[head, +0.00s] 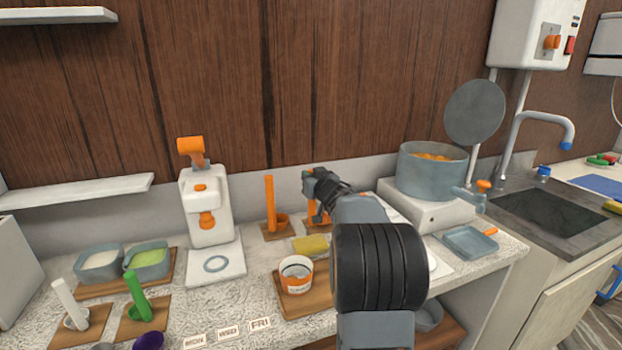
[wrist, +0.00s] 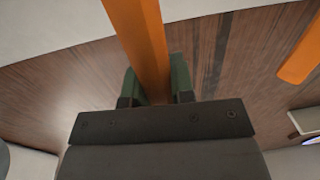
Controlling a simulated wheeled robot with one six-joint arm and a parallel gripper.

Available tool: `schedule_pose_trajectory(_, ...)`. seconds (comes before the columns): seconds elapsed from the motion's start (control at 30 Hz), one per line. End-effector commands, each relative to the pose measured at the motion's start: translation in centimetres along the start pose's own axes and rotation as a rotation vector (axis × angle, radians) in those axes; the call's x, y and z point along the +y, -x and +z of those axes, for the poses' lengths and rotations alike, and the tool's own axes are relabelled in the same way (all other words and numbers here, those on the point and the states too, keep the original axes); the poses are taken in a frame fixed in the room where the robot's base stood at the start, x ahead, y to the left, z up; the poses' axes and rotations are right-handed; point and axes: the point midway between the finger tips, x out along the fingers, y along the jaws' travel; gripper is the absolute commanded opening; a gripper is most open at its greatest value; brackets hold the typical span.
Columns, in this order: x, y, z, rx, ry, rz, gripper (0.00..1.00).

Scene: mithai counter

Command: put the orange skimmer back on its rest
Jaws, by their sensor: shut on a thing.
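My gripper (head: 308,184) reaches toward the back wall, right of the middle of the counter. In the wrist view its two green fingers (wrist: 155,88) are shut on either side of a straight orange handle (wrist: 140,40), which I take as the orange skimmer. In the head view a short part of this orange skimmer (head: 317,213) shows below my gripper; my arm hides the rest. A brown wooden piece shows just below it; I cannot tell whether the skimmer touches it. Another upright orange-handled tool (head: 270,203) stands to the left on a wooden rest (head: 268,233).
A yellow sponge (head: 314,244) and a white-and-orange tub (head: 296,275) are close in front. A white dispenser (head: 205,205) stands left. A grey pot (head: 432,175) sits on a stove to the right. White (head: 68,303) and green (head: 138,296) tools stand at front left.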

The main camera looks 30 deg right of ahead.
Motion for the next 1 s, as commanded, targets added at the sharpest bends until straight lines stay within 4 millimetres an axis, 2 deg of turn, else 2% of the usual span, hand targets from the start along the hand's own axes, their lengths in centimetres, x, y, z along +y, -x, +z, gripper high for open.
schedule_pose_trajectory(0.2, 0.0, 0.0, 0.4, 0.001, 0.000, 0.000, 0.00)
schedule_pose_trajectory(0.23, 0.0, 0.0, 0.4, 0.000, 0.000, 0.000, 0.24)
schedule_pose_trajectory(0.5, 0.0, 0.0, 0.3, 0.000, 0.000, 0.000, 0.48)
schedule_pose_trajectory(0.8, 0.0, 0.0, -0.3, 0.001, 0.000, 0.000, 0.48)
schedule_pose_trajectory(1.0, 0.0, 3.0, -0.1, 0.001, 0.000, 0.002, 0.48)
